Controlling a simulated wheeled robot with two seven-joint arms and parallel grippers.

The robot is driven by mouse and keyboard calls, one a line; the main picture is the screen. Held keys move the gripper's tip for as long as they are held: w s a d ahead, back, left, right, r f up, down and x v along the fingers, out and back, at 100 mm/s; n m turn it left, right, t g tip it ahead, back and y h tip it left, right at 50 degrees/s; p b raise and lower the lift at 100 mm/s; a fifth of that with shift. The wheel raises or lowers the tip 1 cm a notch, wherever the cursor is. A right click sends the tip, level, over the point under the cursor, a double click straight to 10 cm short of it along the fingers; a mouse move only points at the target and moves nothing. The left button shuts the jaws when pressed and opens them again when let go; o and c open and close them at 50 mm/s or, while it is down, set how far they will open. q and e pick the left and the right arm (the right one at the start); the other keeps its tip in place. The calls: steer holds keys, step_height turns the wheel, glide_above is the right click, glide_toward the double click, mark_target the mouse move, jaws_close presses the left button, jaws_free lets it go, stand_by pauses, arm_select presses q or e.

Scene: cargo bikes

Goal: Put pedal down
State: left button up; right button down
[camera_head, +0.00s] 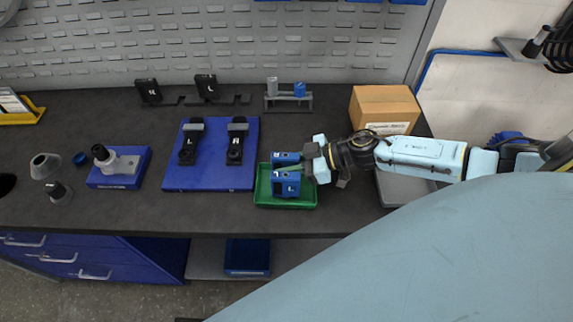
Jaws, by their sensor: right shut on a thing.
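My right gripper (304,167) reaches in from the right over a small green tray (262,200). It is shut on a blue block with white marks (287,185), which looks like the pedal. The block is at the tray, and I cannot tell whether it touches the tray floor. Another blue piece with a white mark (285,158) shows just behind it, partly hidden near the gripper. Two black pedal-like pieces with white letters, one on the left (148,90) and one on the right (206,86), stand at the back of the table. My left gripper is not in view.
A blue board (210,178) with two black crank-like parts lies left of the tray. A blue base with a grey fitting (118,180) stands further left. A cardboard box (384,103) and a grey tray (405,187) are at the right. A small rack (288,98) stands behind.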

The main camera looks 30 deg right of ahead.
steer(key=shift+f, duration=0.2)
steer(key=c, duration=1.3)
jaws_free()
steer(key=shift+d+r, duration=0.15)
steer(key=shift+r, duration=0.1)
steer(key=shift+v, duration=5.9)
steer(key=shift+s+f, duration=0.1)
steer(key=shift+s, duration=0.1)
